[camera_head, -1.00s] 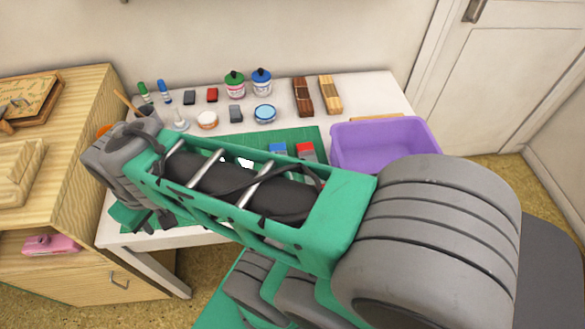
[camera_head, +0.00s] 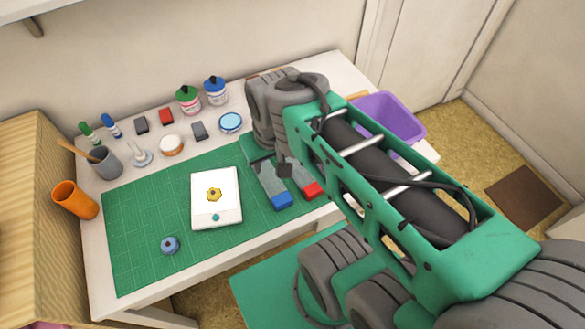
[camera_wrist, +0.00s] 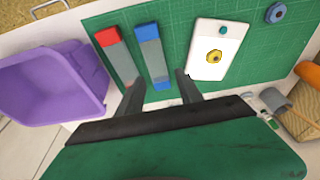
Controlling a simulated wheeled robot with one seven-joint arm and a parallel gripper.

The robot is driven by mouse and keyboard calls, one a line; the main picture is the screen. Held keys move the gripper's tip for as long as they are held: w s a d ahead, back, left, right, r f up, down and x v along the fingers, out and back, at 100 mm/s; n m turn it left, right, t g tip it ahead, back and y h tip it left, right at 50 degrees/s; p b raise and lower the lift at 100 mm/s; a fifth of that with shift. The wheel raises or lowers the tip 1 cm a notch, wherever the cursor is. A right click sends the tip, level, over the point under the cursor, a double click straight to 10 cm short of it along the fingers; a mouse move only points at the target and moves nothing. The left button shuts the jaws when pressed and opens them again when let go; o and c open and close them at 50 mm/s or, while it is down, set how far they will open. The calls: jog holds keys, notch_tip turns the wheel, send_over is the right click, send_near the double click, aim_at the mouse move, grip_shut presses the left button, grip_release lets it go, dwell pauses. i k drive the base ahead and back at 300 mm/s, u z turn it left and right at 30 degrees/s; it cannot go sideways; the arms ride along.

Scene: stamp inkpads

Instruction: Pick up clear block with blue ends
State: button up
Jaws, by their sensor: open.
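The clear block with blue ends (camera_head: 270,183) lies on the green mat; its near blue end shows in the head view, and its other end is hidden by my arm. In the wrist view the block (camera_wrist: 151,60) points away from my gripper (camera_wrist: 160,80), which is open and empty. The block's lower part appears between the fingertips, but I cannot tell how far above it they are. In the head view my gripper (camera_head: 272,162) is partly hidden behind the wrist. A similar clear block with red ends (camera_wrist: 121,62) lies just left of it in the wrist view.
The green mat (camera_head: 140,215) also holds a white pad (camera_head: 230,212) with a yellow flower shape and a blue ring (camera_head: 170,245). A purple bin (camera_head: 405,115) stands to the right. Jars, ink pads and an orange cup (camera_head: 75,200) line the back and left.

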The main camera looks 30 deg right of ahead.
aim_at(279, 196)
jog(key=z, duration=0.45)
jog(key=k, duration=1.7)
jog(key=u, duration=0.95)
jog(key=i, duration=1)
